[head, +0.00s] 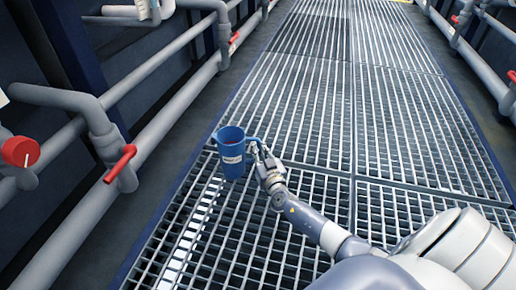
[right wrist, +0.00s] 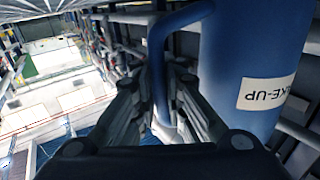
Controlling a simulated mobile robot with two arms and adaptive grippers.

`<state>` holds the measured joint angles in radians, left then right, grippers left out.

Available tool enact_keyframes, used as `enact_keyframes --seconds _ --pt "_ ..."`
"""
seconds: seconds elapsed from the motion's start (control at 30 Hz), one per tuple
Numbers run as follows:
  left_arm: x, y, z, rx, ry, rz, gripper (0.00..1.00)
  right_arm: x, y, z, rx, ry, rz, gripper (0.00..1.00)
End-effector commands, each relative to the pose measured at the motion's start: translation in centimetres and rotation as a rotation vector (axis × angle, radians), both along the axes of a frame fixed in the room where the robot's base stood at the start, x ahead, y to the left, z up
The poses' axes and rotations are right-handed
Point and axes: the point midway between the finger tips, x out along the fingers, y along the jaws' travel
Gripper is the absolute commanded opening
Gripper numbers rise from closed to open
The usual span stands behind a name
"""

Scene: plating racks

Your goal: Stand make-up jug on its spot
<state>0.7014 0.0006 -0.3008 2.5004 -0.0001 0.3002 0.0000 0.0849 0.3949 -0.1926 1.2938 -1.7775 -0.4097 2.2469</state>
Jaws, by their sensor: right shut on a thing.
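The make-up jug (head: 231,146) is blue with a handle on its right side and a white label on its front. It is upright in the head view. My right gripper (head: 260,152) is shut on the jug's handle. In the right wrist view the fingers (right wrist: 165,112) close around the handle, and the jug body (right wrist: 252,60) fills the right side with its "MAKE-UP" label upside down. From these views I cannot tell whether the jug touches anything below. My left gripper is out of view, and no marked spot for the jug can be made out.
A metal grating walkway (head: 300,110) runs ahead and under the jug. Grey pipes (head: 150,70) with red valve handles (head: 119,164) line the left side. More pipes (head: 480,60) stand at the right. The grating ahead is clear.

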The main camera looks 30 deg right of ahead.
Motion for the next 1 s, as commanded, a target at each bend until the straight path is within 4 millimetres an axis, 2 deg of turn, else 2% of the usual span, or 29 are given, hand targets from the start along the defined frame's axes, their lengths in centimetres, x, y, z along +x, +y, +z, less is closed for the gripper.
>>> enact_keyframes --seconds 0.6,0.63,0.73,1.0 --pt "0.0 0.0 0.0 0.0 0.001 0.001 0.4 0.1 0.1 -1.0 0.001 0.0 0.0 0.0" --pt "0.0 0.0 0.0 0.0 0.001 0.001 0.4 0.1 0.1 -1.0 0.001 0.0 0.0 0.13" --pt "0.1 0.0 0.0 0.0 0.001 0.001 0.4 0.1 0.1 -1.0 0.002 -0.001 0.0 0.35" --pt "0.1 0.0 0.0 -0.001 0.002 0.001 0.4 0.0 0.1 -1.1 0.001 0.002 0.0 0.35"
